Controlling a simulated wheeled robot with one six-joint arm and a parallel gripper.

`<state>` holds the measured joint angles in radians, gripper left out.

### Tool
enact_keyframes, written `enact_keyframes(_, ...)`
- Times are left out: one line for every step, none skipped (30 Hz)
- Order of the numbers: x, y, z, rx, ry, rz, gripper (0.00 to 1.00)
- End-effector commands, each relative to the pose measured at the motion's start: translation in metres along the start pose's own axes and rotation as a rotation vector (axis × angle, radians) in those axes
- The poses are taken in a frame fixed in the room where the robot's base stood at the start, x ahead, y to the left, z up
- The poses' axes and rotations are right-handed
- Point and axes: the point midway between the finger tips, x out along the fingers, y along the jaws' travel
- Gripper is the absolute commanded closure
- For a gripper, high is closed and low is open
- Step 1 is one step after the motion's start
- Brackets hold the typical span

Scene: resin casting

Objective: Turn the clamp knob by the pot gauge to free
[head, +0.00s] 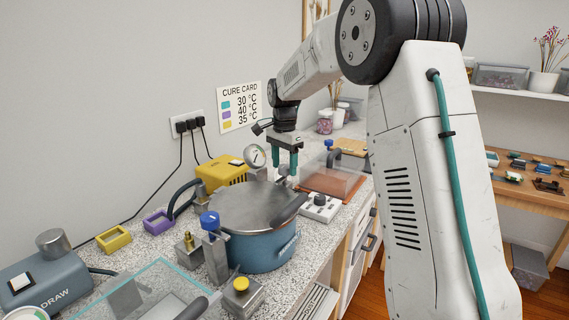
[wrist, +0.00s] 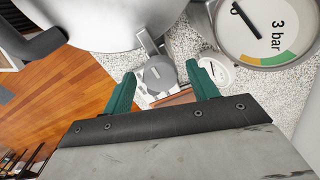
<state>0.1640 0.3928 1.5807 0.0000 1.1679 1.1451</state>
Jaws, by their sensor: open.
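The pressure gauge (head: 255,156), marked 3 bar in the wrist view (wrist: 265,28), is at the pot's far side. Beside it is a round grey clamp knob (wrist: 159,74), seen in the wrist view between the two green fingers. My gripper (head: 284,171) is open and points down above this spot. The fingers appear apart from the knob. In the head view the knob is largely hidden by the fingers.
A blue-knobbed clamp (head: 209,222) is at the pot's near side. A yellow-knobbed block (head: 241,285) and a glass-topped box (head: 140,298) stand in front. A small control box (head: 320,208) and a clear cover (head: 333,180) are to the right. The gauge is close to my right finger.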

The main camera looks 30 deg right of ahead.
Motion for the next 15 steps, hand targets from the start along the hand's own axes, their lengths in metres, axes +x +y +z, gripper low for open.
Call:
enact_keyframes(0.0003, 0.0, 0.0001, 0.0, 0.0, 0.0, 0.41)
enact_keyframes(0.0002, 0.0, 0.0001, 0.0, 0.0, 0.0, 0.41)
enact_keyframes(0.0002, -0.0001, 0.0001, 0.0, 0.0, 0.0, 0.41)
enact_keyframes(0.0001, 0.0, 0.0001, 0.0, 0.0, 0.0, 0.41)
enact_keyframes(0.0001, 0.0, 0.0001, 0.0, 0.0, 0.0, 0.41)
enact_keyframes(0.0001, 0.0, 0.0001, 0.0, 0.0, 0.0, 0.5)
enact_keyframes(0.0001, 0.0, 0.0001, 0.0, 0.0, 0.0, 0.58)
enact_keyframes(0.0001, 0.0, 0.0001, 0.0, 0.0, 0.0, 0.66)
enact_keyframes(0.0, 0.0, 0.0001, 0.0, 0.0, 0.0, 0.77)
enact_keyframes(0.0, 0.0, 0.0001, 0.0, 0.0, 0.0, 0.86)
enact_keyframes(0.0, 0.0, 0.0001, 0.0, 0.0, 0.0, 0.86)
enact_keyframes(0.0, -0.0001, 0.0001, 0.0, 0.0, 0.0, 0.86)
enact_keyframes(0.0, 0.0, 0.0, -0.001, 0.0, 0.0, 0.86)
enact_keyframes(-0.0001, 0.0, 0.0, -0.001, 0.0, 0.0, 0.86)
enact_keyframes(-0.0001, -0.0001, 0.0, -0.002, 0.0, 0.0, 0.86)
